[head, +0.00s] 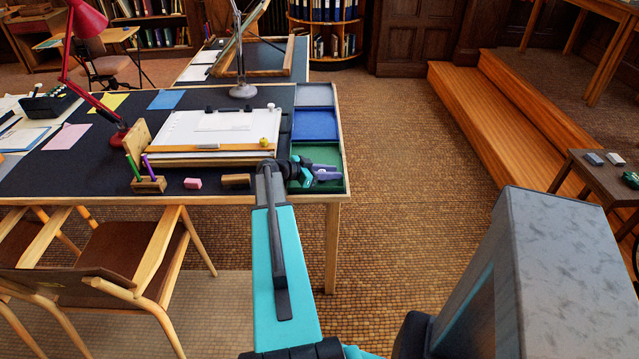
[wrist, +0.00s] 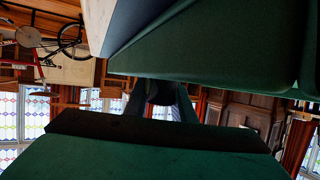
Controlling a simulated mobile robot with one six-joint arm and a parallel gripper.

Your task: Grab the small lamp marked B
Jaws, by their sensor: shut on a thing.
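My gripper (head: 318,176) reaches over the green compartment (head: 331,156) at the front right corner of the dark-topped board table. It is shut on a small purple thing (head: 326,173), low at the compartment. It is too small to tell whether this is a lamp, and I see no letter B. In the wrist view, dark green surfaces fill much of the picture and my dark fingers (wrist: 160,100) show in the middle; the held thing is not clear there.
A red desk lamp (head: 84,28) and a grey lamp base (head: 243,90) stand on the table. A drawing board (head: 180,130), pink eraser (head: 193,183) and wooden block (head: 236,180) are near. A blue compartment (head: 316,124) lies behind. Floor at right is clear up to the wooden steps (head: 520,110).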

